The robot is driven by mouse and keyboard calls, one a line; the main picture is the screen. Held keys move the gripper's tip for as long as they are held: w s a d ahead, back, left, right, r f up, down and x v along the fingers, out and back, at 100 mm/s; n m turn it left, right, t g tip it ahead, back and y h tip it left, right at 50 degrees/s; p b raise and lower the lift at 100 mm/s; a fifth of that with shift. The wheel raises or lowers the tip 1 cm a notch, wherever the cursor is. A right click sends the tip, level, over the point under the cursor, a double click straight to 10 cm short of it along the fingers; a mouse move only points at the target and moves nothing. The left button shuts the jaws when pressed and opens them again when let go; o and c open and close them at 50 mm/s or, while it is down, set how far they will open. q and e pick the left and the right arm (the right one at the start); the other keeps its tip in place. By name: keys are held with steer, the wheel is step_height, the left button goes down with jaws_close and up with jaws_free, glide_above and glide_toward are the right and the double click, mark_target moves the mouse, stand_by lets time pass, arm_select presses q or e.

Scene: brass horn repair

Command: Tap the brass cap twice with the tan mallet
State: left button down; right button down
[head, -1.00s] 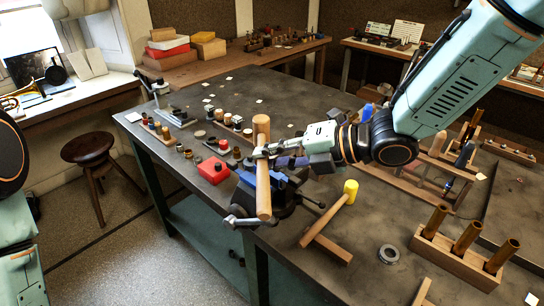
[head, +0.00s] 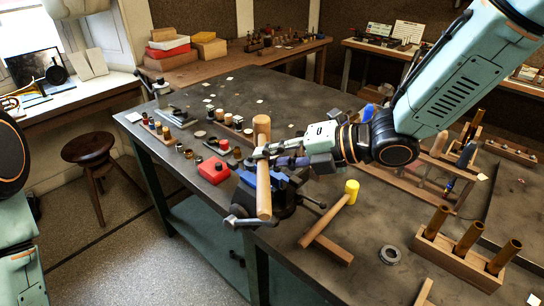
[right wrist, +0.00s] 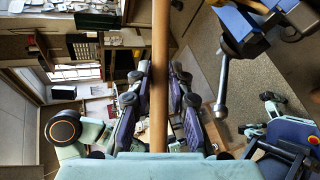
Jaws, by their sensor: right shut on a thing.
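My right gripper (head: 262,156) is shut on the tan wooden mallet (head: 264,190). The mallet stands steeply over the vise, with its thick head (head: 261,128) at the top in the head view and its handle running down below the fingers. In the right wrist view its shaft (right wrist: 160,70) runs upright between the fingers (right wrist: 160,100). I cannot pick out the brass cap for certain; the mallet and gripper cover part of the vise. My left gripper is not in view.
A vise with blue jaws (head: 283,183) sits at the bench edge. A yellow-headed mallet (head: 351,188) lies right of it. A red box (head: 214,169) and several small parts stand to the left. A wooden block with brass tubes (head: 450,257) stands at right. The bench middle is mostly clear.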

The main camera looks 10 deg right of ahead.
steer(key=shift+s+f+b, duration=0.1)
steer(key=shift+f+b, duration=0.25)
steer(key=shift+b, duration=0.15)
stand_by(0.8)
steer(key=shift+w+f, duration=0.1)
steer(key=shift+w, duration=0.1)
